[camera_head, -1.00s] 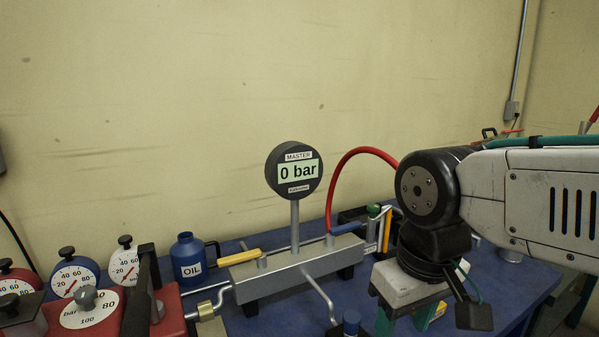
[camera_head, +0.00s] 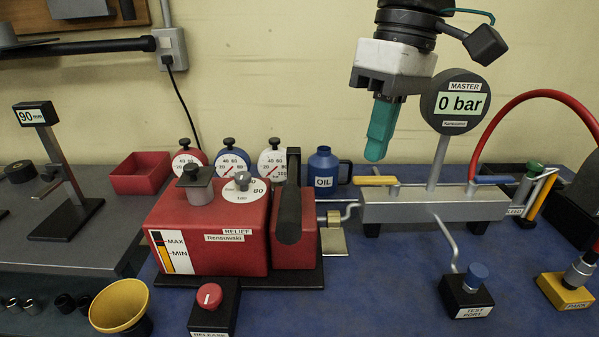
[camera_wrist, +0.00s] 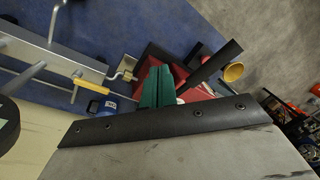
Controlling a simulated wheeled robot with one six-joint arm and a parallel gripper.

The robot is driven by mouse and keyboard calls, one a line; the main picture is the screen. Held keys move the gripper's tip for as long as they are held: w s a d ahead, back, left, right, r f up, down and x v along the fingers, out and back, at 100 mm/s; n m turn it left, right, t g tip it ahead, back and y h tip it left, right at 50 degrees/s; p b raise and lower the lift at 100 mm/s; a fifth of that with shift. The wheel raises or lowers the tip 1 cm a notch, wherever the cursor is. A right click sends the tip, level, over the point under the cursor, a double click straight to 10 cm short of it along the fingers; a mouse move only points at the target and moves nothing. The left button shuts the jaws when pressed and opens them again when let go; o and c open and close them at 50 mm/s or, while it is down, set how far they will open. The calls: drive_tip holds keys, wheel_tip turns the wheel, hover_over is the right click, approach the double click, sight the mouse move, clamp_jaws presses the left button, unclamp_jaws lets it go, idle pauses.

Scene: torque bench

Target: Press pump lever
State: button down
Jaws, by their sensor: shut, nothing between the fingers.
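The pump is a red box (camera_head: 225,235) with a MAX/MIN level strip, on a black base on the blue bench. The lever also shows in the wrist view (camera_wrist: 216,62), slanting up beside my fingers. My gripper (camera_head: 378,150) has green fingers, closed together and empty. It hangs above the bench, up and to the right of the lever, apart from it. The closed fingers also show in the wrist view (camera_wrist: 157,88). The master gauge (camera_head: 458,101) reads 0 bar.
A grey manifold (camera_head: 425,207) with a yellow valve handle (camera_head: 376,180) lies right of the pump. A blue oil can (camera_head: 323,170) and several dial gauges stand behind. A red release button (camera_head: 209,296) and yellow funnel (camera_head: 119,305) are in front.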

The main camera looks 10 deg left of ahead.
sight(293, 201)
drive_tip(key=a+r+n+g, duration=0.1)
drive_tip(key=a+r+n, duration=0.6)
drive_tip(key=r, duration=0.3)
drive_tip(key=shift+s+n+g+y, duration=0.3)
drive_tip(key=shift+s+n, duration=0.05)
drive_tip(key=shift+n, duration=0.25)
drive_tip(key=x, duration=1.4)
drive_tip(key=shift+d, duration=0.1)
drive_tip(key=shift+f, duration=0.1)
